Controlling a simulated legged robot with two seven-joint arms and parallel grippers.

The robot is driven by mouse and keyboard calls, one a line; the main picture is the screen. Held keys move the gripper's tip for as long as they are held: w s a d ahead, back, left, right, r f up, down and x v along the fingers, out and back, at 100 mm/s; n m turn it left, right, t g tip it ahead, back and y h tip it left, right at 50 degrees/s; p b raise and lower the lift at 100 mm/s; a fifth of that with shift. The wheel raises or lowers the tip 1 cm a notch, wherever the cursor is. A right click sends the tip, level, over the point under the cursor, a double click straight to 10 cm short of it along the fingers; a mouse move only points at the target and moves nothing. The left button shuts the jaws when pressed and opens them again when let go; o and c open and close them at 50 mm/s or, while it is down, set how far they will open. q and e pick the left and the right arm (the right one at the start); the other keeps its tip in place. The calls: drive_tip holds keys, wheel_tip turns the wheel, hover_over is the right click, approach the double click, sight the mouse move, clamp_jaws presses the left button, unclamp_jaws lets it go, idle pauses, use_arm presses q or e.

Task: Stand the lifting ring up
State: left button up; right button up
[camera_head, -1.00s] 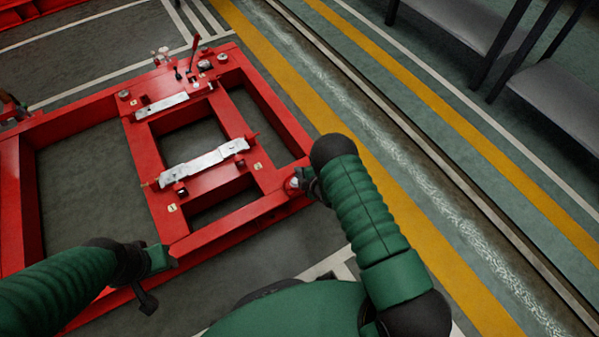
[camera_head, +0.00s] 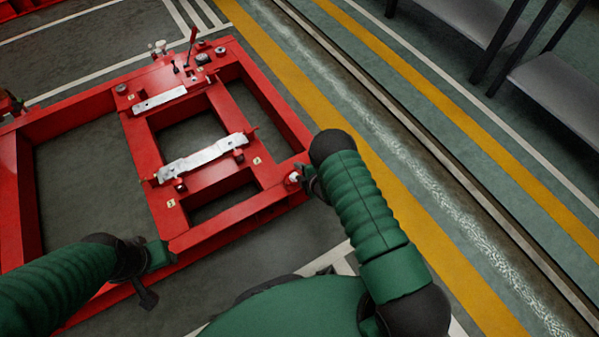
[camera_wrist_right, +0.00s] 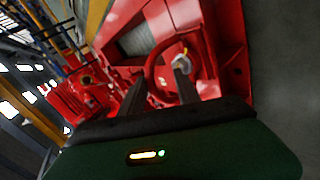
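The red lifting ring (camera_wrist_right: 150,68) shows in the right wrist view as a curved loop at the corner of the red frame, with a pale metal piece (camera_wrist_right: 181,58) beside it. My right gripper (camera_wrist_right: 160,84) has its two dark fingers apart, with the ring's loop beyond and between the tips. Whether the fingers touch it is unclear. In the head view my right gripper (camera_head: 304,180) is at the frame's near right corner, and my arm partly hides the ring there. My left gripper (camera_head: 155,262) is by the frame's near edge, its fingers not clear.
The red frame (camera_head: 190,237) has crossbars with pale metal plates (camera_head: 205,155) and open bays. A red lever (camera_head: 192,45) stands at its far end. Clear floor with a yellow stripe (camera_head: 290,80) lies to its right. Grey shelving (camera_head: 560,95) stands at upper right.

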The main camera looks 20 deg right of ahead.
drive_tip(key=shift+s, duration=0.1)
drive_tip(key=p+v, duration=0.8)
drive_tip(key=v, duration=0.8)
drive_tip(key=shift+s, duration=0.35)
drive_tip(key=shift+d, duration=0.1)
drive_tip(key=shift+c, duration=0.4)
